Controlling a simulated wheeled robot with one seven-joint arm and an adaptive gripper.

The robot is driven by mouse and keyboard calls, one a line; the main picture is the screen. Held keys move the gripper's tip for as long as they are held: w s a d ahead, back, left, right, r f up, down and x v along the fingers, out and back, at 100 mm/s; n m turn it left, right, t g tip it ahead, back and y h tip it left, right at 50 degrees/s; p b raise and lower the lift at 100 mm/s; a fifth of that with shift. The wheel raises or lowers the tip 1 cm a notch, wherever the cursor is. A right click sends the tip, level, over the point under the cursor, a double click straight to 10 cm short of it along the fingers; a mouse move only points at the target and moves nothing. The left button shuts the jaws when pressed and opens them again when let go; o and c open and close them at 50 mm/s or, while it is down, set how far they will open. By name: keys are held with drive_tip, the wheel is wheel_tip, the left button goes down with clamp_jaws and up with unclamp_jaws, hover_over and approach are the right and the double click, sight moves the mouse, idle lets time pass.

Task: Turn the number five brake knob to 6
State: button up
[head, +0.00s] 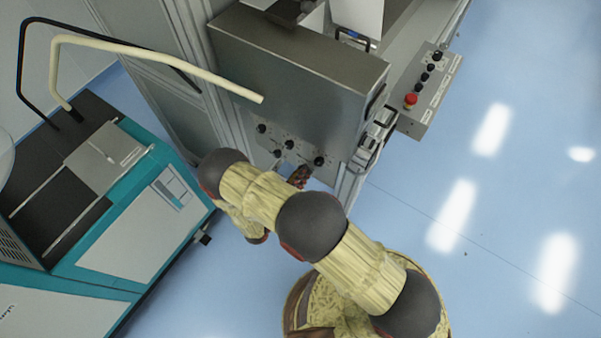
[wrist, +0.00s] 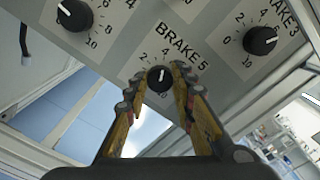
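The number five brake knob (wrist: 159,78) is a small black dial with a white pointer line, under the label "BRAKE 5" in the wrist view. Its pointer points roughly upward in the picture. The figures 2 and 4 show at its upper left and 10 below it; other marks are hidden by a finger. My gripper (wrist: 159,73) is open, its yellow and grey fingers on either side of the knob. I cannot tell whether they touch it. In the head view my gripper (head: 300,176) is mostly hidden by my arm, close to the panel's lower knobs.
The brake 3 knob (wrist: 260,40) is right of the fingers, and another knob (wrist: 75,14) is at upper left. A control box with a red button (head: 411,99) stands right of the grey cabinet (head: 300,85). A teal machine (head: 130,235) stands left. Floor at right is clear.

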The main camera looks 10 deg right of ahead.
clamp_jaws()
drive_tip(key=m+b, duration=0.2)
drive_tip(key=m, duration=0.8)
idle(0.5)
drive_tip(key=shift+m, duration=0.4)
drive_tip(key=o, duration=0.6)
unclamp_jaws()
drive_tip(key=v, duration=1.2)
drive_tip(key=shift+a, duration=0.1)
